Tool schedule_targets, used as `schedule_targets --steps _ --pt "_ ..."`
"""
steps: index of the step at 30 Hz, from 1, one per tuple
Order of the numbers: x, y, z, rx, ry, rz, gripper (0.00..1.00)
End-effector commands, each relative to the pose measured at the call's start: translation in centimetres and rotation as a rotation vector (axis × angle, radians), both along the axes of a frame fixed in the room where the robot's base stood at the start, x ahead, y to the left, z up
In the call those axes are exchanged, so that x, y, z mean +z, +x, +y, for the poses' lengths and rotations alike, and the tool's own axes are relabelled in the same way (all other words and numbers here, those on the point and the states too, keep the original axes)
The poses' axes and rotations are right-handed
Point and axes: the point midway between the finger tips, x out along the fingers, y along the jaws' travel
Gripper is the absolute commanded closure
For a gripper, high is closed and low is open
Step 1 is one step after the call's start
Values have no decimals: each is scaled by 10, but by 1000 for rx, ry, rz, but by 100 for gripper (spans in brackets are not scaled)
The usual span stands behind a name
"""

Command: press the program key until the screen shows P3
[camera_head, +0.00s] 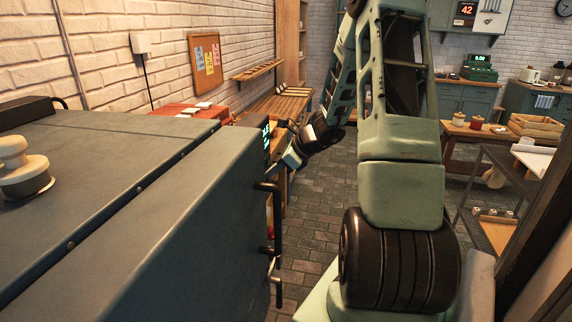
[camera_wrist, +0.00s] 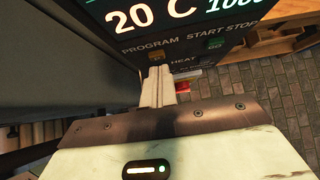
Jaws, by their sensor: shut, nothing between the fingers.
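The dark control panel (camera_wrist: 185,45) fills the top of the wrist view, tilted. Its screen (camera_wrist: 150,14) reads "20 C" in white, with "100" and a cut-off digit in green; the rest is out of frame, and no P number shows. The small amber program key (camera_wrist: 156,57) sits under the word PROGRAM. My gripper (camera_wrist: 158,72) is shut and empty, its tips right at the program key's lower edge; I cannot tell whether they touch it. In the head view my gripper (camera_head: 291,160) is beside the kiln's front, by the screen's edge (camera_head: 266,133).
The green-marked START STOP key (camera_wrist: 214,43) is right of the program key, with the HEAT label below. The big grey kiln (camera_head: 130,190) fills the left, with dark handles (camera_head: 276,250) jutting out. A wooden bench (camera_head: 275,108) stands behind. The brick floor (camera_head: 315,215) is open.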

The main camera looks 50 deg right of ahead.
Motion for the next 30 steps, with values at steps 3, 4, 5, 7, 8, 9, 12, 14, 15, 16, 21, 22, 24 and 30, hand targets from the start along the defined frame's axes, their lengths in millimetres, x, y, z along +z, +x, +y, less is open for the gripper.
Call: schedule_targets --steps 3,4,5,7,8,9,12,14,15,16,21,22,24,30 --pt "0 5 3 1 1 1 100" --pt "0 6 3 1 2 1 100" --pt "0 6 3 1 2 1 100" --pt "-1 6 3 0 1 1 100" --pt "-1 6 3 0 1 1 100" --pt "-1 6 3 0 1 1 100" --pt "-1 6 3 0 1 1 100" --pt "-1 7 3 1 1 0 100" --pt "-1 9 5 2 1 0 100" --pt "-2 12 6 3 0 0 100" --pt "0 24 11 3 1 -3 100" --pt "0 24 11 2 2 -2 100" --pt "1 25 11 4 3 -4 100" --pt "2 26 12 7 5 -8 100"
